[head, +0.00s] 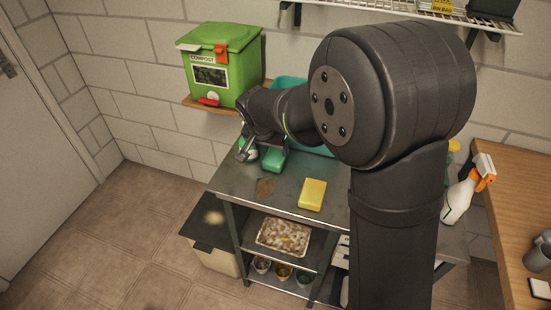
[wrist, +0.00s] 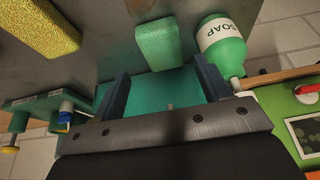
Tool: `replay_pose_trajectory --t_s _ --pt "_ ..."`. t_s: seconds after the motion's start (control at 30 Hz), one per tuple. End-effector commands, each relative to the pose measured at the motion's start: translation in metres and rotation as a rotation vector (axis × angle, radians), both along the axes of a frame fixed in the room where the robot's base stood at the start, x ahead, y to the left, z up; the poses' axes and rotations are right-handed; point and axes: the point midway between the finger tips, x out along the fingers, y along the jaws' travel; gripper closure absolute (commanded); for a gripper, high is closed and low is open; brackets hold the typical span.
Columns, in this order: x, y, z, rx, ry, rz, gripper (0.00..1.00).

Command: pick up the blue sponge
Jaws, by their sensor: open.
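I see no sponge that is clearly blue. A green sponge (head: 274,161) lies on the metal table, and it shows just beyond my fingertips in the wrist view (wrist: 160,46). A yellow sponge (head: 312,194) lies nearer the table's front, and it shows at the upper left in the wrist view (wrist: 38,24). My gripper (head: 247,150) is at the table's back left, by the green sponge. Its two fingers are apart (wrist: 162,75) with nothing held between them. A teal tub (wrist: 155,88) shows behind the gap. My arm hides part of the table.
A green soap bottle (wrist: 223,52) stands close beside the green sponge. A green compost bin (head: 222,70) sits on a wall shelf at the left. A spray bottle (head: 461,197) stands at the right. The table's (head: 245,198) front left is mostly clear.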

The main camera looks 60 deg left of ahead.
Motion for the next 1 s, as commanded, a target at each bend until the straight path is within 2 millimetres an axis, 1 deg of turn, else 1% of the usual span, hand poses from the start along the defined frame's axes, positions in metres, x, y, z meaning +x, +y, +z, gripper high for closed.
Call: replay_pose_trajectory --t_s 0.03,0.1,0.2,0.37,0.6,0.7,0.8,1.0 --pt "0.003 0.002 -0.010 -0.003 -0.001 -0.001 0.30" --pt "0.006 0.005 -0.020 -0.002 -0.001 -0.001 0.30" --pt "0.008 0.008 -0.028 -0.001 0.000 0.000 0.30" --pt "0.010 0.010 -0.036 -0.001 0.001 0.000 0.30" --pt "0.018 0.018 -0.067 -0.003 0.000 -0.001 0.30" --pt "0.021 0.022 -0.076 0.000 0.000 0.000 0.30" --pt "0.022 0.023 -0.080 0.000 0.000 0.000 0.30" --pt "0.022 0.023 -0.080 0.001 0.001 0.000 0.30"
